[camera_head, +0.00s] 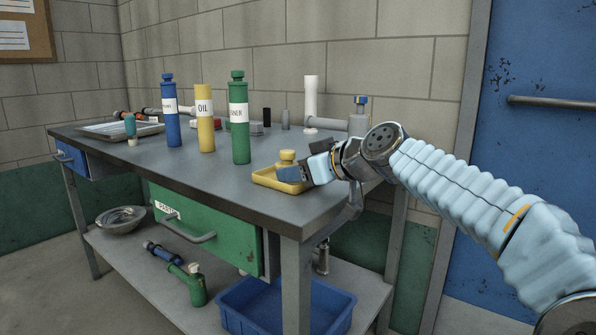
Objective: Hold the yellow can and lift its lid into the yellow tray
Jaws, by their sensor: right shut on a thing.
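The yellow can (206,120), labelled OIL, stands upright on the bench between a blue and a green can. Its top shows no knob like the ones on its neighbours. The yellow lid (287,156) is in the yellow tray's area near the bench's front right. My right gripper (289,172) is shut on the lid, low over the yellow tray (264,179). The fingers hide the lid's lower part and some of the tray, so I cannot tell whether the lid touches the tray floor. My left gripper is not in view.
The blue can (171,112) and green can (239,120) stand capped beside the yellow one. A white upright pipe (311,102) stands behind the tray. The bench front left of the tray is clear. A blue bin (330,300) sits on the lower shelf.

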